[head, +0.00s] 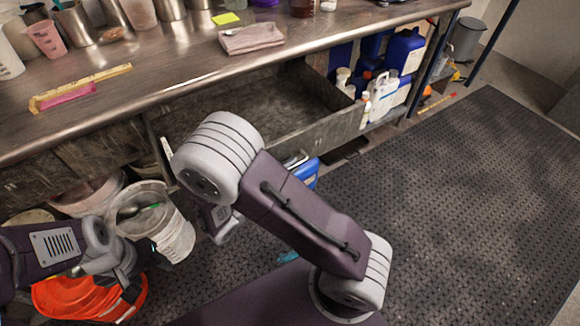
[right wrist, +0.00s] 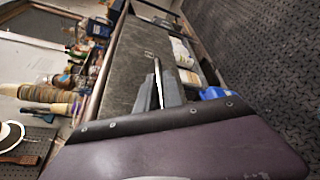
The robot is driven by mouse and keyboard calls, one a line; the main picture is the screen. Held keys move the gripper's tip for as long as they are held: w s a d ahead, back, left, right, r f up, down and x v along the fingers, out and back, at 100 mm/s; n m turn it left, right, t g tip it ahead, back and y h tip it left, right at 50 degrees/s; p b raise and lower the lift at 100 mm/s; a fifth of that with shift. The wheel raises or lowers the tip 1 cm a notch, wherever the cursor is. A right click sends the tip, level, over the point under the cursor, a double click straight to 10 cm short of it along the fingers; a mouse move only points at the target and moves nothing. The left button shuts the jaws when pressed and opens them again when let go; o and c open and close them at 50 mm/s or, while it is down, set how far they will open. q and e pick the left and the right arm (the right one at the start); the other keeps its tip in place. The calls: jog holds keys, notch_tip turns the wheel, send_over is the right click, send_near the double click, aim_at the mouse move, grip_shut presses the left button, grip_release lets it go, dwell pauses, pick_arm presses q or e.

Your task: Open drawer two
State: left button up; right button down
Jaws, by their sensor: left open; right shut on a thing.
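A grey drawer (head: 335,129) under the steel workbench stands pulled out, its bare, empty-looking inside open to view. Its front (right wrist: 128,72) fills the middle of the right wrist view, with a small mark too small to read. My right gripper (right wrist: 158,90) is shut on the drawer's handle, a bright strip between its fingers at that front. In the head view my right arm hides most of the handle and gripper. My left gripper (head: 128,283) is open and empty at the lower left, over an orange bucket and apart from the drawer.
The workbench (head: 190,72) carries cups, a folded cloth (head: 251,38) and a yellow strip. A white bucket (head: 178,238) and the orange bucket (head: 75,307) stand at the lower left. Bottles and blue jugs (head: 403,48) sit right of the drawer. The dark floor mat (head: 480,190) is clear.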

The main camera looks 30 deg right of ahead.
jog(key=c, duration=1.8)
grip_release()
jog(key=shift+o, duration=0.2)
jog(key=p+v, duration=0.2)
jog(key=v, duration=0.7)
